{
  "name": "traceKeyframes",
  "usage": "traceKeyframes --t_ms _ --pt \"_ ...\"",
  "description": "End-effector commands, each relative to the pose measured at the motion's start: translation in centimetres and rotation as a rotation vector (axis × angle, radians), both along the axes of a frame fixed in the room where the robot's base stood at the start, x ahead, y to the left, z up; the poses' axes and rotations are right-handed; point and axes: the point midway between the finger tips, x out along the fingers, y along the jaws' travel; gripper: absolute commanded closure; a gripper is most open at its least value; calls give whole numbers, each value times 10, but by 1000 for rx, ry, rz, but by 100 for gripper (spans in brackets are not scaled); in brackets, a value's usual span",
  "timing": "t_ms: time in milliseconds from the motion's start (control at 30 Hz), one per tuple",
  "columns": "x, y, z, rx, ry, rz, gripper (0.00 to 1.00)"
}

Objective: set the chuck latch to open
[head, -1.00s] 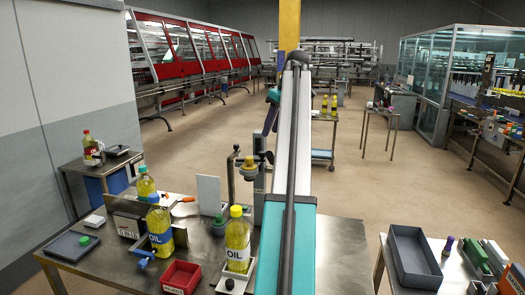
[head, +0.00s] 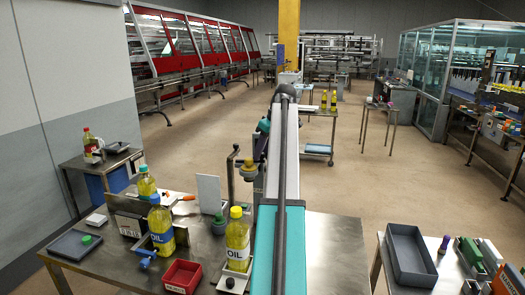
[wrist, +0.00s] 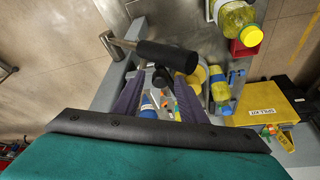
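Contact is unclear. In the head view my arm hides most of the gripper. The latch setting is not readable.
Oil bottles (head: 161,230) stand on the table, one with a yellow cap (head: 237,240) close to my arm. A red bin (head: 181,277) and a white panel (head: 208,194) are nearby. A yellow spill kit box (wrist: 264,104) shows in the wrist view.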

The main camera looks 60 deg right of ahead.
Motion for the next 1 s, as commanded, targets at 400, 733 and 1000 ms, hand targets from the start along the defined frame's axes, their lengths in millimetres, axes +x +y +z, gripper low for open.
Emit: traceKeyframes --t_ms 400,733,1000 --pt "1 0 0 0 0 1 92" --pt "2 1 0 -1 0 5 100" --pt "9 3 0 -1 -1 52 100"
